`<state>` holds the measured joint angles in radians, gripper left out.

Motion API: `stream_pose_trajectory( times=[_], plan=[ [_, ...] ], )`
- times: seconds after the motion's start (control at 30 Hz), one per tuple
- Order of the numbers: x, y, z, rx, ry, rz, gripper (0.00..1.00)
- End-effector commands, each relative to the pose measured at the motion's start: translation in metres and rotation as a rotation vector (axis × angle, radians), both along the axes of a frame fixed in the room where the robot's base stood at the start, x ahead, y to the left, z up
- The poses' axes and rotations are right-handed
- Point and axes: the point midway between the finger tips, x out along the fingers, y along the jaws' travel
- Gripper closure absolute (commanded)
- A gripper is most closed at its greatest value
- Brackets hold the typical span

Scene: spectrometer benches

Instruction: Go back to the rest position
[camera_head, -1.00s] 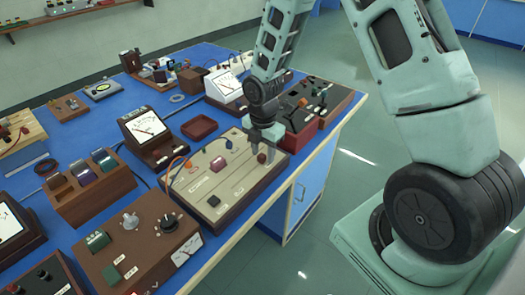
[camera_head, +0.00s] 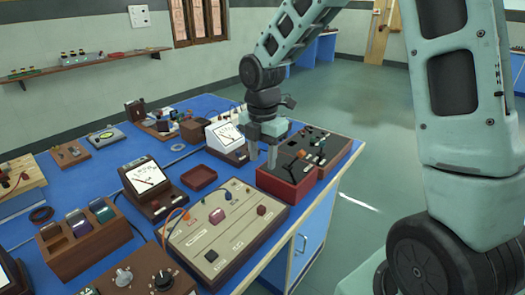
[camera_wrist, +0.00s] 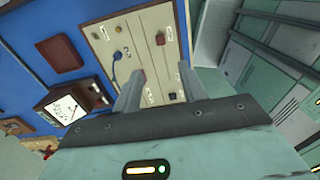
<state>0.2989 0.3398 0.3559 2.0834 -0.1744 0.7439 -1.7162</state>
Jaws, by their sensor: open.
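My gripper (camera_head: 263,155) is in the air above the blue bench (camera_head: 97,163), with its two fingers apart and nothing between them. In the wrist view the open fingers (camera_wrist: 158,92) show over the beige panel (camera_wrist: 121,38), which carries a red knob and a blue plug. The exact height of the fingers above the bench cannot be told.
A red and black box (camera_head: 285,184), a red tray (camera_head: 199,177), a dark meter (camera_head: 148,178) and a white-faced meter (camera_head: 225,134) stand close by. A wooden rack (camera_head: 85,242) is at the left. Open floor (camera_head: 365,170) lies right of the bench.

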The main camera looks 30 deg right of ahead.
Motion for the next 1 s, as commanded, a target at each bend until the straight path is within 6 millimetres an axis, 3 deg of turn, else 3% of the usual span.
stream_pose_trajectory(
  times=[0.17,0.73,0.87,1.0],
  plan=[
    [0.000,0.000,0.010,0.000,-0.001,0.001,0.58],
    [-0.002,0.004,0.011,0.000,-0.001,-0.007,0.58],
    [-0.016,0.031,0.015,0.006,-0.002,-0.089,0.58],
    [-0.056,0.084,0.021,0.017,-0.001,-0.295,0.58]
  ],
)
